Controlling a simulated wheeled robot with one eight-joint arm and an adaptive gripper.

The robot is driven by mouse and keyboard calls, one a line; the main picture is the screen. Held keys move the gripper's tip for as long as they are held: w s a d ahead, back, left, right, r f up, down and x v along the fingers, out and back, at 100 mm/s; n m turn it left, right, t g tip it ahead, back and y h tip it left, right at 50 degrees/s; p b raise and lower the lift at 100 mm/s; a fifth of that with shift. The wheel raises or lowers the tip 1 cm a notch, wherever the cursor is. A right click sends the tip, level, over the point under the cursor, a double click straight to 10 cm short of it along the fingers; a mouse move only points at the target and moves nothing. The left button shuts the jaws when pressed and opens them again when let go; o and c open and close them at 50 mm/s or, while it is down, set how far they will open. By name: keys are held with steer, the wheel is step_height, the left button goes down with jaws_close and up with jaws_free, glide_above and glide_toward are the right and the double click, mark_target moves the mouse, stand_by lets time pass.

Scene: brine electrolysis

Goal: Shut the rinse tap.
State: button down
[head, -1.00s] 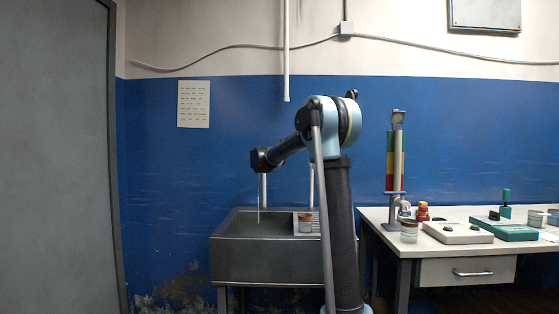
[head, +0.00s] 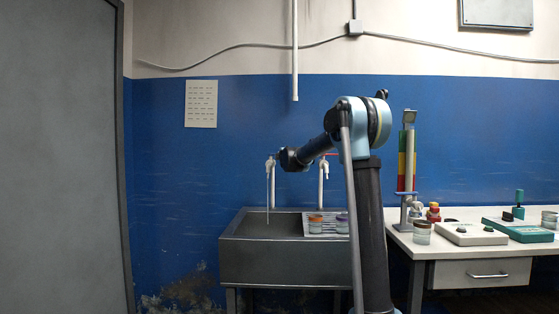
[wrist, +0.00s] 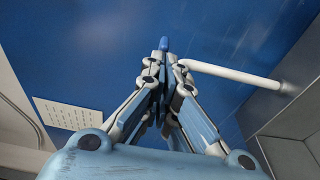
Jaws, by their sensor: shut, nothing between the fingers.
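Two pale upright taps stand behind the sink in the head view. The left tap (head: 271,172) has a thin stream of water (head: 268,203) falling from it into the sink. The right tap (head: 321,185) has a red lever (head: 329,154) and shows no stream. My gripper (head: 279,157) is at the left tap's top, small and partly hidden by my wrist. In the wrist view my gripper (wrist: 165,72) is shut and empty. A blue lever end (wrist: 164,43) shows just beyond the fingertips; contact cannot be told. A white tap pipe (wrist: 235,76) runs right from there to the sink.
The grey sink (head: 285,262) has jars with orange (head: 316,222) and purple (head: 342,222) lids on its drainer. A white bench (head: 397,235) with instruments stands at right. A white pipe (head: 295,60) hangs above. The floor left of the sink looks clear.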

steer(key=shift+w+d, duration=0.25)
steer(key=shift+w, duration=0.15)
stand_by(0.4)
